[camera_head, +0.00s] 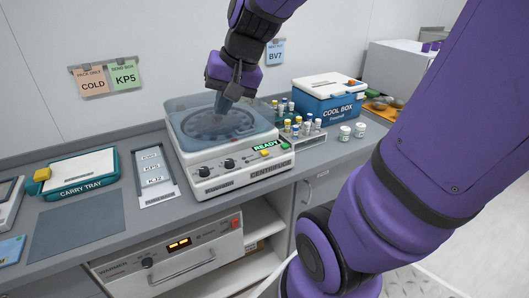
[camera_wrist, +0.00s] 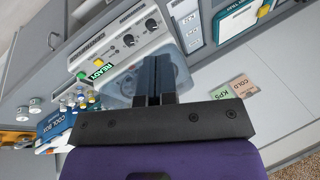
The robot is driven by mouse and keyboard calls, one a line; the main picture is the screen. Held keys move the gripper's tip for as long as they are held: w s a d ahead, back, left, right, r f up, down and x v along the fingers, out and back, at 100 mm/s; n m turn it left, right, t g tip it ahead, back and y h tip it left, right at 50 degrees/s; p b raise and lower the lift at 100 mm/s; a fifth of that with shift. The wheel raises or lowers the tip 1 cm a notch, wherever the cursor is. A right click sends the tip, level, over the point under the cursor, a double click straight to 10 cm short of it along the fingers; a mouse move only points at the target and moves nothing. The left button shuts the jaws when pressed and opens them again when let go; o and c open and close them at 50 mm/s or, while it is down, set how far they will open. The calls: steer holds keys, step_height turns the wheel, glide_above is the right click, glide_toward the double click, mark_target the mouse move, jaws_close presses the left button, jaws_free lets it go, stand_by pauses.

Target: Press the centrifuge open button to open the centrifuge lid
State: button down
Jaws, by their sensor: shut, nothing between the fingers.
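The centrifuge (camera_head: 236,163) stands on the counter with its see-through lid (camera_head: 190,122) down and a dark rotor visible beneath. Its front panel carries two black knobs, a green READY display (camera_head: 265,146), a yellow button (camera_head: 264,153) and a green button (camera_head: 284,145). Which one is the open button I cannot read. My gripper (camera_head: 222,108) is shut and empty, pointing down above the lid, left of and behind the buttons. In the wrist view my shut fingers (camera_wrist: 153,80) overlap the lid; the READY display (camera_wrist: 98,73) and yellow button (camera_wrist: 98,62) lie to their left.
A rack of capped vials (camera_head: 300,127) and the blue cool box (camera_head: 325,98) stand right of the centrifuge. A label card (camera_head: 155,178) and carry tray (camera_head: 84,173) stand left.

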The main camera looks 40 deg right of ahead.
steer(key=w+d+f+m+y, duration=0.1)
steer(key=w+d+f+m, duration=0.3)
steer(key=w+d+m, duration=0.15)
steer(key=m+t, duration=0.4)
steer(key=m, duration=0.7)
glide_above(265, 152)
step_height(265, 152, down, 13)
steer(key=shift+r, duration=0.2)
steer(key=shift+n, duration=0.25)
steer(key=shift+y, duration=0.3)
steer(key=shift+f, duration=4.35)
steer(key=shift+f, duration=0.25)
steer(key=shift+f, duration=0.2)
